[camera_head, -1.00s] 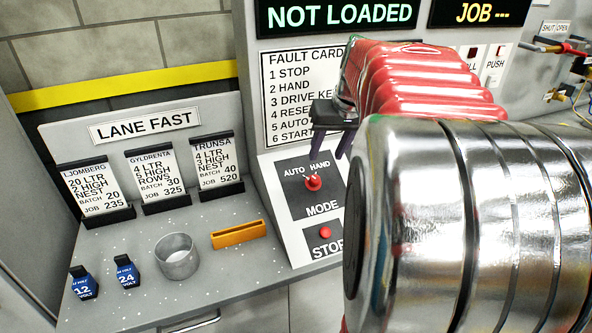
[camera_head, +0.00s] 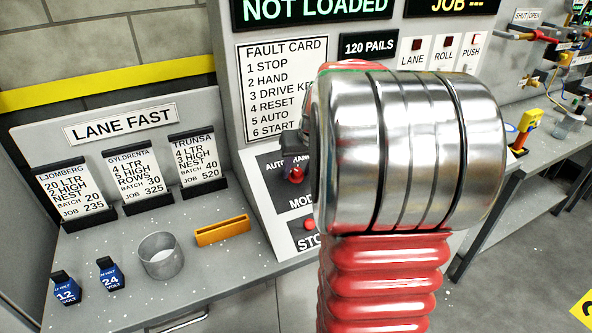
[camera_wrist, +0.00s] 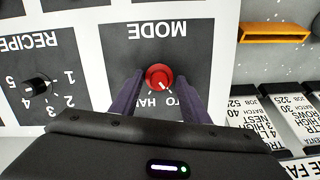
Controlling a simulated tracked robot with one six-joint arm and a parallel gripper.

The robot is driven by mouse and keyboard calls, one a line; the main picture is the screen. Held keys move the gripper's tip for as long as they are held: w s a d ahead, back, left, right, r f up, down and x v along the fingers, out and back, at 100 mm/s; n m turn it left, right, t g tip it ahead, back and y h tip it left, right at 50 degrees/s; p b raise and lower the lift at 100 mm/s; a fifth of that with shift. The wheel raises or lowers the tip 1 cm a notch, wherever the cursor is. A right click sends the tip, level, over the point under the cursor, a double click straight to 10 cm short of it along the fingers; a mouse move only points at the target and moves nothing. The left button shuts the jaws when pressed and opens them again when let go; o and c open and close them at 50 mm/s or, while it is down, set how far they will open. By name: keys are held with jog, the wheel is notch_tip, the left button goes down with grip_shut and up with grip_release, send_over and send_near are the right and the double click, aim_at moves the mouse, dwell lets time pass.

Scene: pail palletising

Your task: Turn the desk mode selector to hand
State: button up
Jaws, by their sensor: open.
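The mode selector is a red knob (camera_head: 296,175) on the dark MODE plate of the sloped desk panel, below the AUTO and HAND labels. In the wrist view, which is upside down to the lettering, the knob (camera_wrist: 159,76) sits between my gripper's two dark fingers (camera_wrist: 159,92). The fingers are apart, one on each side, with a gap to the knob. Its small white mark appears to lean toward AUTO. In the head view my gripper (camera_head: 296,160) is mostly hidden behind my arm, and HAND is largely covered.
A red stop button (camera_head: 309,224) sits below the selector. The recipe dial (camera_wrist: 38,86) is beside it in the wrist view. An orange holder (camera_head: 222,231), a metal cup (camera_head: 160,255) and two blue volt tags (camera_head: 66,288) stand on the desk at left.

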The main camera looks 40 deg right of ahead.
jog(key=shift+c, duration=0.5)
jog(key=c, duration=0.9)
jog(key=shift+a, duration=0.25)
jog(key=shift+c, duration=0.3)
jog(key=shift+d, duration=0.15)
jog(key=shift+m, duration=0.5)
jog(key=m, duration=0.5)
jog(key=shift+m+t+y, duration=0.3)
jog(key=shift+m+t, duration=0.1)
jog(key=m, duration=0.6)
jog(key=shift+m+t, duration=0.4)
